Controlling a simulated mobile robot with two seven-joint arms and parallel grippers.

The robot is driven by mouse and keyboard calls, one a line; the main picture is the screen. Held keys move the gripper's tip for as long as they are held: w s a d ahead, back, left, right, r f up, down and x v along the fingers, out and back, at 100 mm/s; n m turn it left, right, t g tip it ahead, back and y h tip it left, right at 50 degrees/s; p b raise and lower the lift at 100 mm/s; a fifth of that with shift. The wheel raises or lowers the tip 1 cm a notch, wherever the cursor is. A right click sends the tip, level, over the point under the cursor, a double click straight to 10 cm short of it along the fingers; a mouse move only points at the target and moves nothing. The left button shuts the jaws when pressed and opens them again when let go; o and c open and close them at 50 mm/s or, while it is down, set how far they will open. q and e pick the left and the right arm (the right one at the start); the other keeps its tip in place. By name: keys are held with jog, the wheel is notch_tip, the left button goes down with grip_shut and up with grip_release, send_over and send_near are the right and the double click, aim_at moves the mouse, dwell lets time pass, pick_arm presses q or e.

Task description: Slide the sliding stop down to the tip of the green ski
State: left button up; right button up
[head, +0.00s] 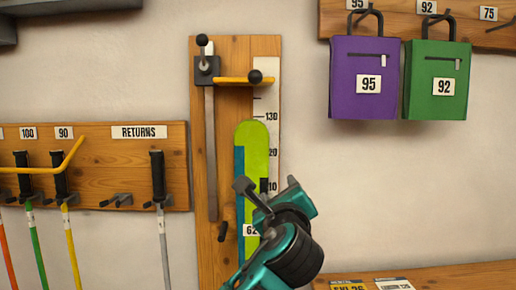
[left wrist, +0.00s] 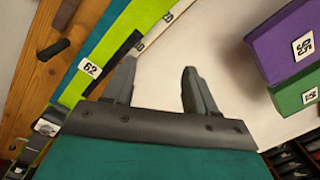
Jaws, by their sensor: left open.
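The sliding stop (head: 207,70) is a dark block near the top of a grey vertical rail on a wooden board. In the left wrist view the left gripper (left wrist: 160,68) is open and empty, with the green ski (left wrist: 112,55) running past on the left. My right gripper is out of view.
A wooden pole rack (head: 90,180) with poles and a yellow bar is at the left. A purple bag (head: 362,85) and a green bag (head: 435,90) hang upper right. A wooden counter (head: 460,278) is lower right. The wall between bags and counter is bare.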

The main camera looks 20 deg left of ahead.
aim_at(257, 78)
pick_arm(q)
jog(key=s+r+m+t+y, duration=0.1)
jog(key=s+r+y, duration=0.25)
jog(key=r, duration=0.55)
jog(key=s+r+y, duration=0.2)
jog(key=r+y, duration=0.2)
jog(key=r, duration=0.5)
jog(key=shift+h, duration=0.25)
jog(key=p+x, duration=0.2)
jog(key=x, duration=0.9)
jog(key=shift+a+r+p, duration=0.15)
jog(key=shift+p, duration=0.15)
jog(key=shift+w+a+r, duration=0.15)
jog(key=shift+w+a, duration=0.15)
jog(key=shift+w, duration=0.3)
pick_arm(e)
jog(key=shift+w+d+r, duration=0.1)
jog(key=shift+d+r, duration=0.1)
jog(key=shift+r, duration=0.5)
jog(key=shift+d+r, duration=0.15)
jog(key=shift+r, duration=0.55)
pick_arm(q)
jog(key=shift+c, duration=0.2)
grip_shut()
